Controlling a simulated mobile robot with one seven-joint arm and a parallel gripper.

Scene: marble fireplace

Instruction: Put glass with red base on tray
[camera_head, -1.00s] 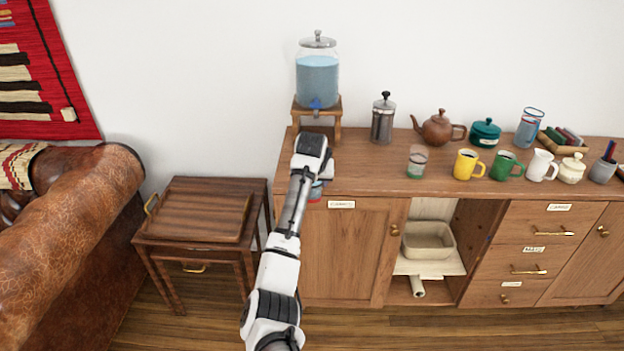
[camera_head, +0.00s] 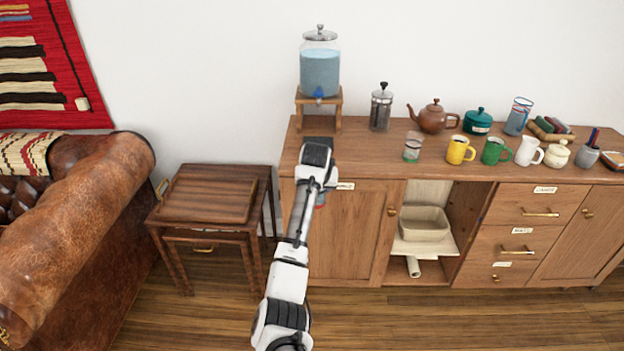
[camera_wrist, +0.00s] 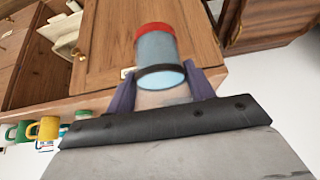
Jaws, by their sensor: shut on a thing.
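In the wrist view, my gripper (camera_wrist: 166,92) is shut on the glass with the red base (camera_wrist: 155,47). The glass has a red band at one end, a blue-grey body and a dark rim, and it sits between the two purple fingers. In the head view, my gripper (camera_head: 318,190) is in front of the cabinet's left end, and the arm hides most of the glass; a bit of red shows beside it. The wooden tray (camera_head: 208,212) lies on a small side table at the left, apart from the gripper. The tray looks empty.
The side table (camera_head: 178,262) stands between a brown leather sofa (camera_head: 85,235) and the wooden cabinet (camera_head: 350,240). A water dispenser (camera_head: 320,72), a glass with a green base (camera_head: 413,147) and several mugs stand on the cabinet top. Open floor lies in front.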

